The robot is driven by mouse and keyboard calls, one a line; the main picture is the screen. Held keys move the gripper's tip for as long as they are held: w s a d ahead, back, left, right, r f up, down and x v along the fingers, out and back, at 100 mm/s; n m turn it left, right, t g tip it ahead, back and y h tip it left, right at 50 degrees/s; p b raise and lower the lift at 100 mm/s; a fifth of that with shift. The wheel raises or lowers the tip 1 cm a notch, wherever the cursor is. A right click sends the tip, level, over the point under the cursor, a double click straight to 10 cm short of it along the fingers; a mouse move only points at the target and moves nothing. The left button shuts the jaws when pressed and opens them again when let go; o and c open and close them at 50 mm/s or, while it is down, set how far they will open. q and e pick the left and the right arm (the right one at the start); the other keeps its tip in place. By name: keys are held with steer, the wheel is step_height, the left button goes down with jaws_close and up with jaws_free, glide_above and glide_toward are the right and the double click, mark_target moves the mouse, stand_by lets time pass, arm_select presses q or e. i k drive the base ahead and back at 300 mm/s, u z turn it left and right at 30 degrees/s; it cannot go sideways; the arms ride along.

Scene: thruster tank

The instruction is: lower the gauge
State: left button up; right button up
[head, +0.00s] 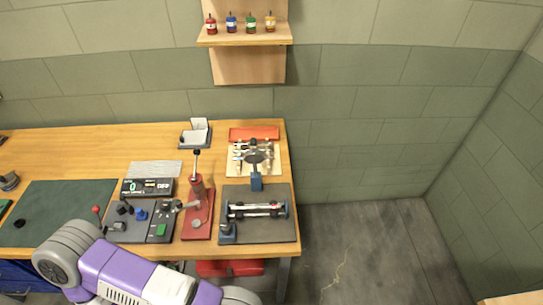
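A dark round head on a blue post (256,182) stands at the back edge of a dark plate (277,231) on the right of the bench; it looks like the gauge, but its face is too small to read. In front of it a shiny bar (255,210) lies across the plate on dark supports. A small blue block (227,235) sits at the plate's front left. My purple and grey arm crosses the bottom left of the head view. No gripper fingers show there, and my other gripper is out of view.
A red lever press (197,205) stands left of the plate. A control box (134,222) and digital display (147,187) are farther left, beside a green mat (55,208). Small metal parts lie on a board (257,157) behind. A shelf (245,39) holds several coloured bottles.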

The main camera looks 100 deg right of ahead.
mark_target(253, 156)
steer(key=k, duration=0.8)
steer(key=u, duration=2.15)
steer(key=k, duration=2.3)
steer(key=z, duration=2.45)
steer(key=k, duration=0.3)
steer(key=z, duration=0.05)
